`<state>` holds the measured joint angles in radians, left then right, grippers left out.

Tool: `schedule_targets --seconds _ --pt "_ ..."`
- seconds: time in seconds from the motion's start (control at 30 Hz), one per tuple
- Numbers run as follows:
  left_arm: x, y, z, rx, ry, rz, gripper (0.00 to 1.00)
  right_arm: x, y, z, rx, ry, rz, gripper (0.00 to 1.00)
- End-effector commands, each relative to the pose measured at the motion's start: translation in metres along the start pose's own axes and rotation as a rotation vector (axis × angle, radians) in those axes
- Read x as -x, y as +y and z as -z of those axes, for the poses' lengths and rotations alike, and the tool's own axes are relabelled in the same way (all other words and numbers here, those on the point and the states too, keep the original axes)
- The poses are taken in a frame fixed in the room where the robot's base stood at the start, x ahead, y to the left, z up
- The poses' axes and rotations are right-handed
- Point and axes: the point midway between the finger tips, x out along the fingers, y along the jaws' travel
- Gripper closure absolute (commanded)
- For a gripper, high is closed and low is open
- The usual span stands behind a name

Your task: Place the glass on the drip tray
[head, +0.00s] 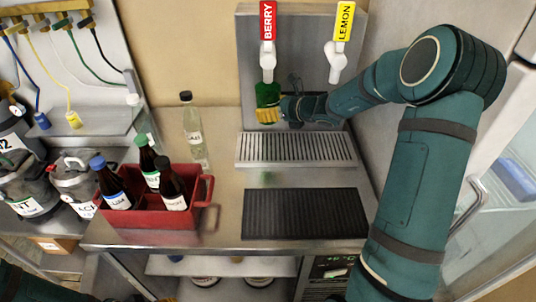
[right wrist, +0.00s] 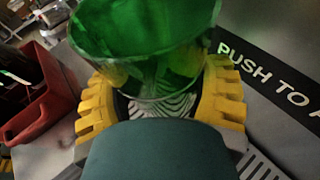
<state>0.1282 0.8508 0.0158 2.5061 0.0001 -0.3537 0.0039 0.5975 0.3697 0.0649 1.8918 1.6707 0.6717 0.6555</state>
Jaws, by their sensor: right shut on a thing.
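A green-tinted glass (head: 267,92) is just below the white BERRY tap (head: 267,62) in the head view. My right gripper (head: 268,115) is shut on it, with yellow fingers around its lower part. In the right wrist view the glass (right wrist: 145,50) is between both yellow fingers (right wrist: 160,105), its open rim tilted in the picture. The drip tray (head: 295,150), a slotted metal grille, lies in front of and below the glass; its slots show at the lower right of the wrist view (right wrist: 262,166). A yellow tip of my left gripper (head: 167,299) shows at the bottom edge, mostly cut off.
A LEMON tap (head: 338,60) is right of the BERRY tap. A black ribbed mat (head: 305,213) lies in front of the tray. A red carrier (head: 150,216) with dark bottles and a clear bottle (head: 193,125) stand left. The drip tray is empty.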

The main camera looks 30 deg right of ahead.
Motion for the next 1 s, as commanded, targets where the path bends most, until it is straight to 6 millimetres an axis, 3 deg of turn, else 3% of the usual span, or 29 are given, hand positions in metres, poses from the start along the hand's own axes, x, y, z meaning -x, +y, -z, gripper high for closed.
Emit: schedule_targets --seconds 0.17,0.43,0.67,0.9,1.0 --pt "-0.012 -0.004 -0.003 -0.003 -0.005 0.0 0.52 -0.001 0.001 0.004 -0.003 -0.001 0.002 0.77" --pt "-0.025 -0.009 -0.002 -0.004 0.001 0.0 0.52 -0.015 0.001 0.047 -0.006 0.001 0.003 0.77" --pt "-0.029 -0.011 -0.001 -0.004 0.004 0.0 0.52 -0.021 0.001 0.062 -0.005 -0.001 0.003 0.77" --pt "-0.038 -0.014 0.0 -0.005 0.009 0.0 0.52 -0.032 0.001 0.092 -0.006 0.0 0.003 0.77" --pt "-0.038 -0.014 0.001 -0.005 0.009 0.0 0.52 -0.032 0.001 0.094 -0.003 -0.001 0.004 0.77"
